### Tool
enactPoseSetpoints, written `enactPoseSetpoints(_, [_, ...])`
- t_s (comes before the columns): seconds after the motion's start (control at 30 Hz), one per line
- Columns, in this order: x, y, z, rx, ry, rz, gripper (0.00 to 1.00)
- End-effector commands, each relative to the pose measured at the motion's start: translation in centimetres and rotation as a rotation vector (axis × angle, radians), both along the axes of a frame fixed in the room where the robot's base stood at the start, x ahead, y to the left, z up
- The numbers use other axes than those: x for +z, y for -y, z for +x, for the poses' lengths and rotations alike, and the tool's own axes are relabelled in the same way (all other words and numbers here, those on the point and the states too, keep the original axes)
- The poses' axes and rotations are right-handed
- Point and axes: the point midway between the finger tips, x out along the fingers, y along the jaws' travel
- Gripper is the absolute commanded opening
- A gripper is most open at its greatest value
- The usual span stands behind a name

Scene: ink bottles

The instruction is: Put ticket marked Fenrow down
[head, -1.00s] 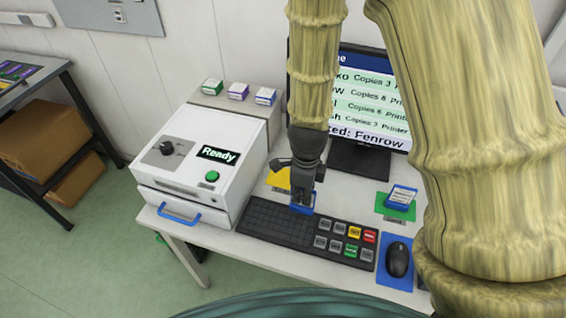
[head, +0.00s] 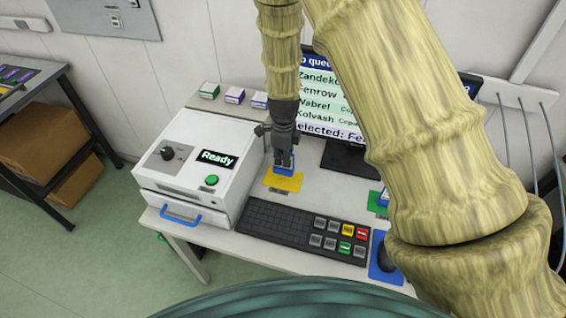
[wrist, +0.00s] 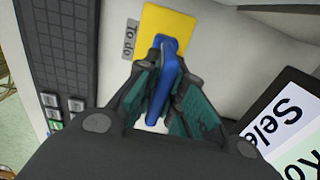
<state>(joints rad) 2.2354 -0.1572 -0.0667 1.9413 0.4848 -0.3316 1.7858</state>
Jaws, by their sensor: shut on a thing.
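My gripper (head: 284,157) is shut on a blue ticket (head: 290,171), whose marking I cannot read. In the wrist view the blue ticket (wrist: 163,75) stands edge-on between the fingertips (wrist: 165,95). The ticket is over the yellow mat (head: 286,184), which also shows in the wrist view (wrist: 187,28) beside a "To do" label (wrist: 128,40). I cannot tell whether the ticket touches the mat. The monitor (head: 325,105) lists names including "enrow", with "Selected: Fe" below, partly hidden by my arm.
A white printer (head: 190,195) reading "Ready" stands left of the mat. The keyboard (head: 285,228) lies in front. A green mat (head: 374,208) is partly hidden by my arm, near the mouse (head: 386,258). Small boxes (head: 234,96) stand behind the printer.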

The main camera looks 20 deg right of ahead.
Motion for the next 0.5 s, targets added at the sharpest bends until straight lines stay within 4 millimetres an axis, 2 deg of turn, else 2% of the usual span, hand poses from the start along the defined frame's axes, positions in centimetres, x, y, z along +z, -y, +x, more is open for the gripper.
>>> enactPoseSetpoints(0.5, [-3.4,0.0,-0.1,0.0,-0.001,0.001,0.0])
